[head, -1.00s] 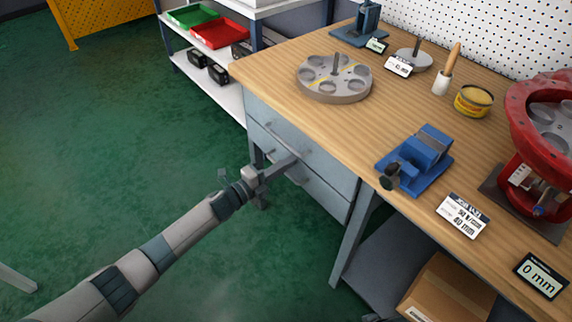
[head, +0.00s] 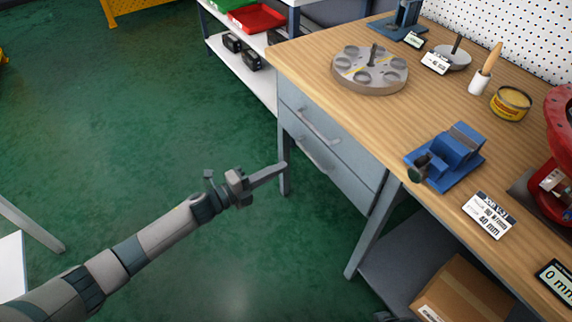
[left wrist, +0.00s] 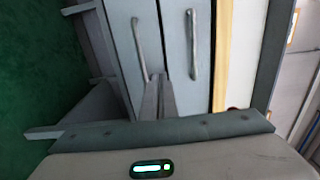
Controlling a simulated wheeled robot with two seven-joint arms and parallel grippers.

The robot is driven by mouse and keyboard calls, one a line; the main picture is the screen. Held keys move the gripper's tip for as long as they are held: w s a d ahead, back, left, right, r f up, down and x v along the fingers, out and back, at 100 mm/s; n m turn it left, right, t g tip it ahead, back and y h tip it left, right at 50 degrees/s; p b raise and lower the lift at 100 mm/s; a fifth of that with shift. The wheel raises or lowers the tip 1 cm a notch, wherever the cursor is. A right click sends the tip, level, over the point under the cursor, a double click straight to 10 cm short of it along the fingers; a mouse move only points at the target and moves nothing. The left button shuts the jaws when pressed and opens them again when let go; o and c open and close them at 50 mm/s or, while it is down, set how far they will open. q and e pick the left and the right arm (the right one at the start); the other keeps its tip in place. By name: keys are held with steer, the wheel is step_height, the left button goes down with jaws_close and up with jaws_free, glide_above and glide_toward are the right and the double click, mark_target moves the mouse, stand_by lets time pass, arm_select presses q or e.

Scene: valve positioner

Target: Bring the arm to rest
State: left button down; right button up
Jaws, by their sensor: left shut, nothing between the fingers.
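My left arm comes in from the lower left of the head view. Its gripper (head: 284,168) is shut and empty. It hangs over the green floor, in front of the workbench's drawers (head: 325,150) and below the tabletop level. In the left wrist view the shut fingers (left wrist: 158,98) point towards the drawer fronts, which carry two long handles (left wrist: 193,45). Whether the fingertips are clear of the drawer fronts is hard to tell there; in the head view they look apart from the handles. My right gripper is not in view.
The wooden workbench (head: 385,125) carries a round disc with holes (head: 369,70), a blue vise (head: 446,155), a yellow tin (head: 511,103) and a red valve body (head: 560,120). A cardboard box (head: 464,291) is on the lower shelf. Floor left of the bench is open.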

arm_select(q)
steer(key=shift+s+a, duration=0.15)
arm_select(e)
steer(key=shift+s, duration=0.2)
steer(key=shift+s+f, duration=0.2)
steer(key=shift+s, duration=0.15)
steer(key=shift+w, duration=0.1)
